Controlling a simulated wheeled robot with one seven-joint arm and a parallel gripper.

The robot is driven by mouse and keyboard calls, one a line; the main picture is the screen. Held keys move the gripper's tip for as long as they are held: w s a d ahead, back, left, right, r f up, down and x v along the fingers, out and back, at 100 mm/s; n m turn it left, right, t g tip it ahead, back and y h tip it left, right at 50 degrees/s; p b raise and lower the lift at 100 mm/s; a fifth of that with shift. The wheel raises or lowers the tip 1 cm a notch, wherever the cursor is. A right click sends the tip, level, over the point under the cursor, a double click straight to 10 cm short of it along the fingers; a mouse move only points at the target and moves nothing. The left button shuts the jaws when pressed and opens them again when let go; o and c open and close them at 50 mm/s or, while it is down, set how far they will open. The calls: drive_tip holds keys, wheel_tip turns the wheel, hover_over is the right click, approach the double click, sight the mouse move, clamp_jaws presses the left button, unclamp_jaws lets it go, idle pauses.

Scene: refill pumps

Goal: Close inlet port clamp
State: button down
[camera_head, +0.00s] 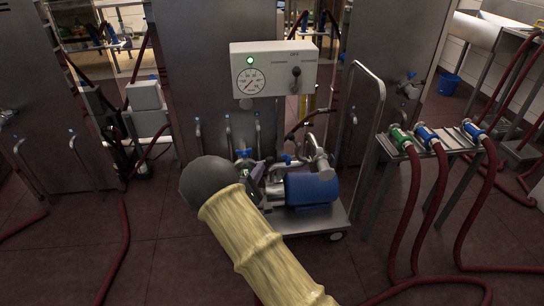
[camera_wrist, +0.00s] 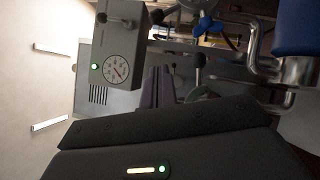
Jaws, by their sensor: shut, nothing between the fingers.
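The pump cart (camera_head: 320,218) stands in the middle of the head view. It carries a blue motor (camera_head: 312,190) and metal pump pipework (camera_head: 318,160). My gripper (camera_head: 256,174) is beside the pump's left end, partly hidden by my arm. In the wrist view my gripper (camera_wrist: 160,86) shows as two dark purplish fingers close together, shut and empty. A dark round knob on a metal stem (camera_wrist: 199,60) is just right of the fingers. Bright curved pipes (camera_wrist: 262,62) are further right. I cannot tell which part is the inlet port clamp or whether it is open; my arm and gripper hide some of this area.
A grey control box with a gauge (camera_head: 272,70) stands above the pump; it also shows in the wrist view (camera_wrist: 120,55). The cart's handrail (camera_head: 382,110) is at the right. A stand with green and blue hose couplings (camera_head: 427,136) and red hoses (camera_head: 412,205) lies further right.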

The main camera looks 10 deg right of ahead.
sight(297, 148)
drive_tip(key=s+d+b+x, duration=0.1)
drive_tip(key=b+x, duration=0.3)
drive_tip(key=x, duration=0.8)
drive_tip(key=shift+s+d+r, duration=0.2)
drive_tip(key=shift+d+r, duration=0.2)
drive_tip(key=shift+d, duration=0.25)
